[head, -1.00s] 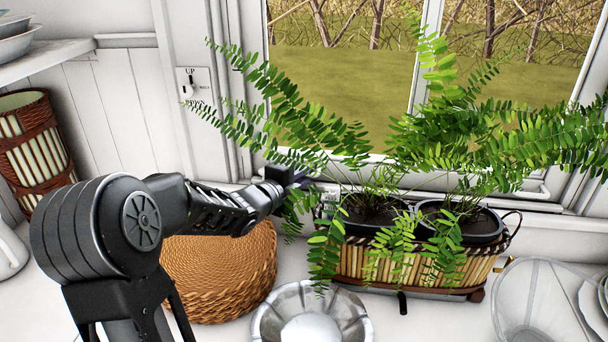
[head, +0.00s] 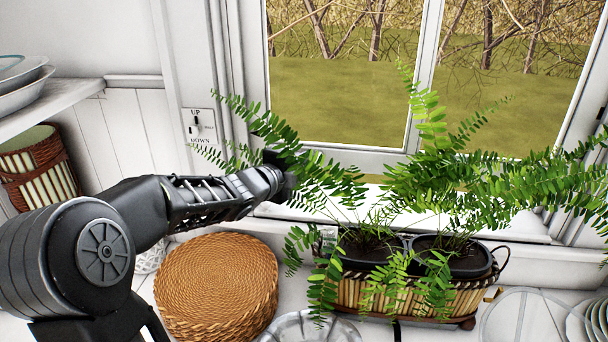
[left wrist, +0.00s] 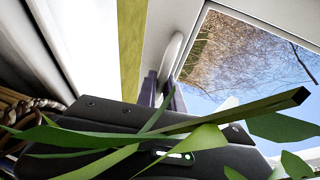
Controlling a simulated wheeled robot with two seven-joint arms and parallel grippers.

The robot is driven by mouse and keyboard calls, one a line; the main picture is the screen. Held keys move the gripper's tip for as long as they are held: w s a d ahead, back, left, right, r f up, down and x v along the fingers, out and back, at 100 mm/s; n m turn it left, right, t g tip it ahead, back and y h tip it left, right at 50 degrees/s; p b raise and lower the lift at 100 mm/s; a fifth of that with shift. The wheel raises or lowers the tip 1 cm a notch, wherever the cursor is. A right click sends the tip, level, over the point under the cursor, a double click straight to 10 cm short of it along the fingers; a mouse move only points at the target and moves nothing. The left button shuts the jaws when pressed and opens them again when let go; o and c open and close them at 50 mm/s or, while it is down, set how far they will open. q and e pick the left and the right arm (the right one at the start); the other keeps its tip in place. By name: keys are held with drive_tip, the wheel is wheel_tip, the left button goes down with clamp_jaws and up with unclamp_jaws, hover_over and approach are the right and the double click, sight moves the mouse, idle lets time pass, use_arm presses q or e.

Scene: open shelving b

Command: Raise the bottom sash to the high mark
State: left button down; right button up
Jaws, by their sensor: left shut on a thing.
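The bottom sash (head: 385,157) is a white-framed window panel, and its bottom rail stands above the white sill with a strip of green ground showing below it. My left gripper (head: 284,172) is at the left part of this rail, partly behind fern fronds. In the left wrist view my left gripper (left wrist: 165,92) is shut on a white curved handle (left wrist: 172,52) on the sash. Green fronds cross in front of the gripper there. I cannot make out a high mark on the frame. My right gripper is not in view.
A fern (head: 440,120) in a bamboo basket planter (head: 410,298) stands before the window, its fronds touching or crossing my gripper. A round wicker stool (head: 217,280) and a metal bowl (head: 310,328) are in front. An UP/DOWN plate (head: 200,127) is on the left wall.

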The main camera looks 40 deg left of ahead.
use_arm(q)
wheel_tip(320, 180, up, 7)
drive_tip(key=p, duration=0.3)
drive_tip(key=shift+f, duration=0.25)
drive_tip(key=c, duration=1.8)
unclamp_jaws()
drive_tip(key=shift+f, duration=0.1)
drive_tip(key=shift+o, duration=0.2)
drive_tip(key=s+r, duration=0.1)
drive_tip(key=s, duration=0.6)
drive_tip(key=shift+s+d+r, duration=0.15)
drive_tip(key=shift+s+r, duration=0.05)
drive_tip(key=shift+s, duration=0.15)
